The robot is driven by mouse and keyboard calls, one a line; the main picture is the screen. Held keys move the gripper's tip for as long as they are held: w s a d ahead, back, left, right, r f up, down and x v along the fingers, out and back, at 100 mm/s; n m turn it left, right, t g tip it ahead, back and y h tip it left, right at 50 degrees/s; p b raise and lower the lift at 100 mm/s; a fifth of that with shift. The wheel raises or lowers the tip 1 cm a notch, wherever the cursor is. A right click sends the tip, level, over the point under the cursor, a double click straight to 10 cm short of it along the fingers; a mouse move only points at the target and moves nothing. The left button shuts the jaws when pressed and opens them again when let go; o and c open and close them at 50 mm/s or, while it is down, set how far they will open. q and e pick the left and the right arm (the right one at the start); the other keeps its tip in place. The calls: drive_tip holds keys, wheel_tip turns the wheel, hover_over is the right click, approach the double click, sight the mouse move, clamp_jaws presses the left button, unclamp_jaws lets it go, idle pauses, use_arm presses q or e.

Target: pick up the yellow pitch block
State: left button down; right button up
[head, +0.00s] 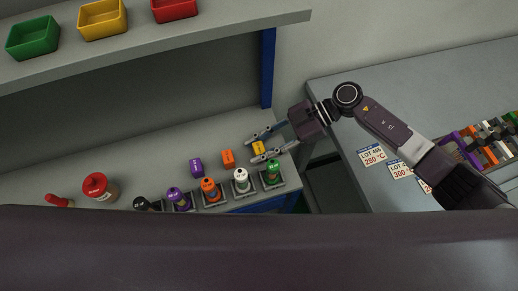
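The yellow pitch block (258,148) lies on the grey workbench, at the right end of a row with an orange block and a purple block. My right gripper (253,147) reaches in from the right. Its two fingers are spread, one on the far side of the yellow block and one on the near side. The block shows between them, and I cannot tell whether either finger touches it. My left gripper is not in view.
An orange block (228,158) and a purple block (196,168) lie left of the yellow one. Several labelled spools, including a green one (273,172), stand along the front edge. A blue post (267,68) rises behind. A shelf (210,33) with colored bins overhangs.

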sight(259, 148)
clamp_jaws()
drive_tip(key=shift+w+r, duration=0.1)
drive_tip(key=shift+r, duration=0.05)
wheel_tip(259, 148, up, 20)
drive_tip(key=b, duration=0.1)
drive_tip(key=d+f+m+t+h, duration=0.1)
drive_tip(key=d+f+m+t, duration=0.1)
drive_tip(key=d+m+t, duration=0.8)
drive_tip(key=d+t, duration=0.1)
drive_tip(key=d, duration=0.8)
drive_tip(key=shift+d+m+h, duration=0.2)
drive_tip(key=shift+m+h, duration=0.1)
drive_tip(key=shift+m, duration=0.1)
